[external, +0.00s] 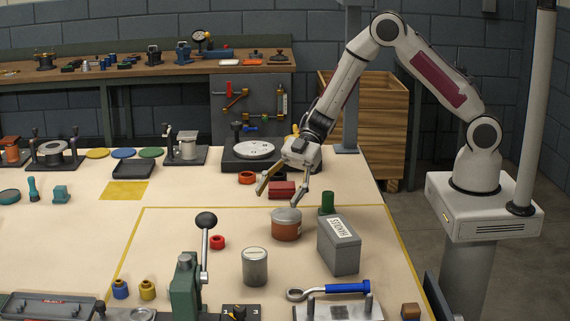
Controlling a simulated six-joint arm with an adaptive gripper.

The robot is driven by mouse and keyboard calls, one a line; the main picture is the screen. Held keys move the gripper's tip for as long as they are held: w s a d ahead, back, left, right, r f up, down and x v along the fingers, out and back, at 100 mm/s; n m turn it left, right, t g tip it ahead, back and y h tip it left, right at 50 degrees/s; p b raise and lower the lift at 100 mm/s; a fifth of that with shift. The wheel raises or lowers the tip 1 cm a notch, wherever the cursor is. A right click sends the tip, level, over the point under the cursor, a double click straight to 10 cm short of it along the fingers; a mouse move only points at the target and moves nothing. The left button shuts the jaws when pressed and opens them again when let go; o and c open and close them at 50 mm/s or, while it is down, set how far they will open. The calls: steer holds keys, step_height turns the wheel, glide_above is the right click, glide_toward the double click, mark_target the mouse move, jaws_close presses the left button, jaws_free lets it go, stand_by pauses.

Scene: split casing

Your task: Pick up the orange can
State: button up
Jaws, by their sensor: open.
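The orange can (286,230) stands upright on the table, inside the yellow-lined area. It has a grey top. My gripper (279,195) is open and above the can, with its two fingers spread apart and pointing down. The left finger is to the upper left of the can and the right finger is near its upper right edge. Nothing is between the fingers. Whether a finger touches the can cannot be told from this view.
A grey box (340,244) stands close right of the can, with a green cylinder (327,203) behind it. A grey can (255,267) is in front. A red block (282,189) lies behind. A green lever press (190,275) stands front left.

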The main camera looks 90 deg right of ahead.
mark_target(281, 227)
steer(key=shift+n+g+y, duration=0.3)
steer(key=shift+g+y, duration=0.4)
steer(key=s+f, duration=0.1)
steer(key=a+f, duration=0.1)
steer(key=s, duration=0.1)
steer(key=shift+s+a+f, duration=0.25)
steer(key=shift+s+f, duration=0.05)
steer(key=shift+f, duration=0.1)
steer(key=shift+s+d+f, duration=0.15)
steer(key=shift+d+f, duration=0.2)
steer(key=shift+f, duration=0.15)
steer(key=shift+x, duration=1.35)
steer(key=shift+a, duration=0.1)
steer(key=shift+x, duration=2.5)
steer(key=c, duration=1.5)
